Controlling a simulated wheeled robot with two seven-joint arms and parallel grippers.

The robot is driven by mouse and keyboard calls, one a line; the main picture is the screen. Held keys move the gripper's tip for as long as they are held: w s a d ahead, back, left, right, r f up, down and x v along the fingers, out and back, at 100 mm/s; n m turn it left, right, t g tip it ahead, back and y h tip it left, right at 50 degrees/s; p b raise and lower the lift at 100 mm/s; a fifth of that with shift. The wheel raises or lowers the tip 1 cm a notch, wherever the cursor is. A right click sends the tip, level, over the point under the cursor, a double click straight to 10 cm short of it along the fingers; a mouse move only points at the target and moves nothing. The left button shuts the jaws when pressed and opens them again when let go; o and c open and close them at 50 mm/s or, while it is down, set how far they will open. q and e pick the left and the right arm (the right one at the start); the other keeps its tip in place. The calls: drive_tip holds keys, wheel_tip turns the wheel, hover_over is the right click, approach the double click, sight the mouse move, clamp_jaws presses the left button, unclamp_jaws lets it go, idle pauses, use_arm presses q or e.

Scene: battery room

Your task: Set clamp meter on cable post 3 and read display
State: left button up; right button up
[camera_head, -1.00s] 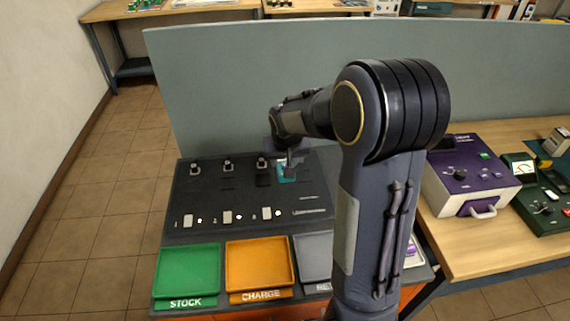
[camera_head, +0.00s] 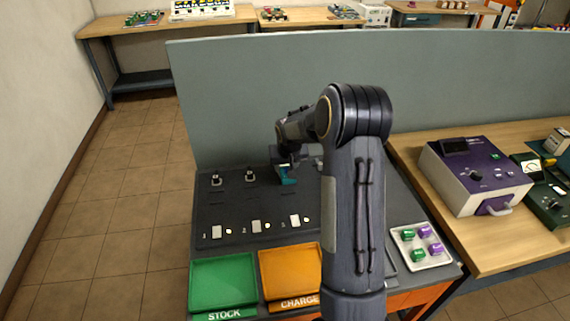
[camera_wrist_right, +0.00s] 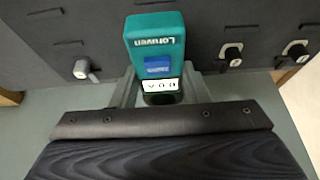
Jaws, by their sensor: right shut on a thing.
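The teal clamp meter (camera_head: 287,174) is held by my right gripper (camera_head: 290,158) over the dark panel, at the third place in the post row. In the right wrist view, the meter (camera_wrist_right: 156,42) covers what is behind it, and its jaw end is hidden, so I cannot tell whether it encloses cable post 3. Its small lit display (camera_wrist_right: 160,86) shows characters like zeros and an A, too small to read surely. Two cable posts, the first (camera_head: 215,179) and second (camera_head: 249,175), stand uncovered to the left. My left gripper is out of view.
A green STOCK tray (camera_head: 224,284) and orange CHARGE tray (camera_head: 289,274) lie in front of the panel. A white tray (camera_head: 403,262) with green and purple pieces is at right. A purple-topped device (camera_head: 478,172) stands on the wooden bench. A grey partition (camera_head: 440,90) rises behind.

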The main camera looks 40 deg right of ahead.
drive_tip(key=shift+f+b, duration=1)
drive_tip(key=shift+f, duration=1.1)
drive_tip(key=shift+b, duration=0.4)
drive_tip(key=shift+f+b, duration=0.55)
drive_tip(key=shift+f, duration=0.05)
drive_tip(key=o, duration=0.9)
drive_tip(key=shift+c, duration=0.2)
drive_tip(key=shift+p+v, duration=2.65)
drive_tip(key=shift+v, duration=2.6)
drive_tip(key=shift+s+r, duration=0.15)
drive_tip(key=shift+r, duration=0.15)
